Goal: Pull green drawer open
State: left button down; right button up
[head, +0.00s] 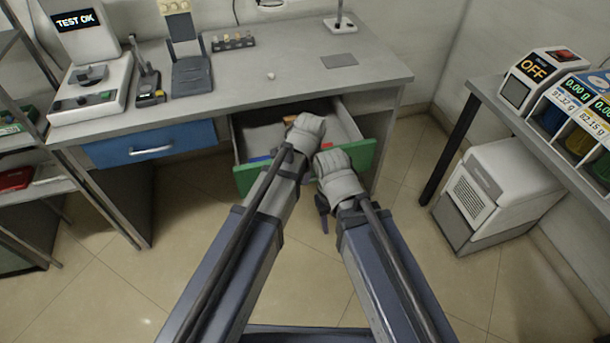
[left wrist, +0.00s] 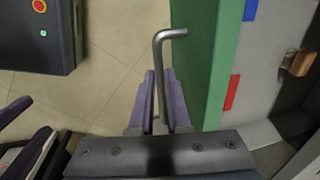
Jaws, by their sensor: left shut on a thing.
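The green drawer (head: 360,156) under the workbench is pulled out, with its inside visible from above. Its green front also fills the middle of the left wrist view (left wrist: 207,60). A grey bent bar handle (left wrist: 158,60) sticks out from that front. My left gripper (left wrist: 160,105) is shut on the handle, one purple finger on each side. In the head view its fingers are hidden under the left wrist. My right gripper (head: 322,205) hangs just in front of the drawer front, to the right. Its two fingers show apart and empty at the left wrist view's lower left (left wrist: 24,132).
Small red, blue and orange-brown items lie in the drawer. A shut blue drawer (head: 150,145) is to its left. The workbench (head: 380,68) carries instruments. A white cabinet unit (head: 500,190) stands on the right under a side table (head: 490,90). The floor between is clear.

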pick_arm(q)
jog(key=c, duration=0.9)
grip_release()
jog(key=r+p, duration=0.2)
jog(key=s+r+p, duration=0.1)
jog(key=r+p, duration=0.4)
jog(key=shift+s+d+r+p, duration=0.15)
jog(key=shift+d+r+p, duration=0.1)
jog(key=shift+r+p, duration=0.1)
jog(key=s+a+n+g, duration=0.1)
jog(key=s+a+n, duration=0.3)
jog(key=a+n, duration=0.35)
jog(key=s+a+n, duration=0.5)
jog(key=a+n, duration=0.2)
jog(key=a, duration=0.1)
jog(key=s+d+r+m+p, duration=0.1)
jog(key=d+r+p, duration=0.1)
jog(key=d, duration=0.1)
jog(key=s+d+r+m+p, duration=0.1)
jog(key=s+d+r+p, duration=0.1)
jog(key=d+p, duration=0.1)
jog(key=s+d+r+m+g+p, duration=0.1)
jog(key=s+d+r+m+p, duration=0.1)
jog(key=d, duration=0.3)
jog(key=shift+d+r, duration=0.1)
jog(key=shift+r, duration=0.45)
